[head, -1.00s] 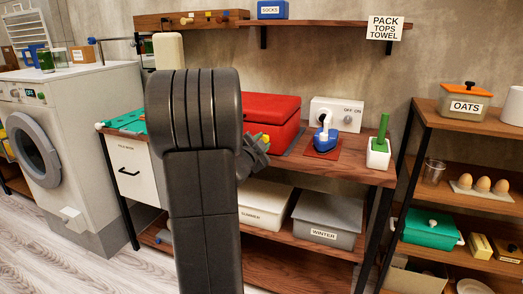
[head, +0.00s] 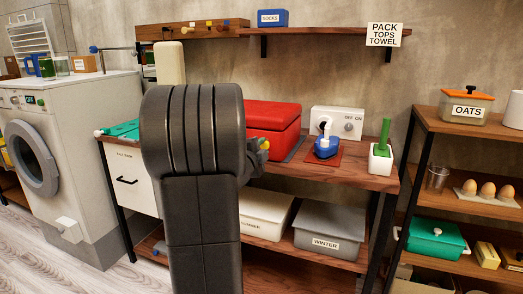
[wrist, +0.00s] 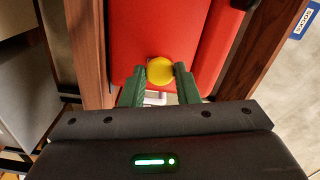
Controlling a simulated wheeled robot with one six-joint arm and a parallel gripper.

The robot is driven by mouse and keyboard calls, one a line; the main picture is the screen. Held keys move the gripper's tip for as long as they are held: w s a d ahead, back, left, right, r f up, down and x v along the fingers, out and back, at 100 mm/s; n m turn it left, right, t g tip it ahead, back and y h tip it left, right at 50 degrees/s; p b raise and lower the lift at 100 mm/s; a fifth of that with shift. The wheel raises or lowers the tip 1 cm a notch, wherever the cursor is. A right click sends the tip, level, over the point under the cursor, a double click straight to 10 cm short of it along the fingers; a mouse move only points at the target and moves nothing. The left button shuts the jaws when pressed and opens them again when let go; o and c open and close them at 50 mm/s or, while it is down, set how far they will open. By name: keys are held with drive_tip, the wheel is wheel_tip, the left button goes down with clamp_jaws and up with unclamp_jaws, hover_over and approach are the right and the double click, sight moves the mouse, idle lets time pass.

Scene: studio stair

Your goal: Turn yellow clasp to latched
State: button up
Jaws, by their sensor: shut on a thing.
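The yellow clasp (wrist: 160,71) is a round yellow knob on the front of the red case (wrist: 125,30). In the wrist view my gripper (wrist: 160,76) has its two green fingers on either side of the clasp, shut on it. In the head view the red case (head: 272,114) sits closed on the wooden bench, and the clasp (head: 264,144) shows as a small yellow spot beside my arm. My arm hides most of the gripper and the left part of the case there. I cannot tell the clasp's turn angle.
Lidded boxes (head: 330,227) fill the shelf below. A washing machine (head: 65,150) stands left.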

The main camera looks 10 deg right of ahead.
drive_tip(key=o, duration=1)
drive_tip(key=p+v, duration=0.2)
drive_tip(key=v, duration=1.1)
drive_tip(key=shift+s+a, duration=0.25)
drive_tip(key=shift+s, duration=0.05)
drive_tip(key=b+x, duration=0.2)
drive_tip(key=x, duration=1.2)
drive_tip(key=shift+s+a, duration=0.1)
drive_tip(key=shift+s, duration=0.05)
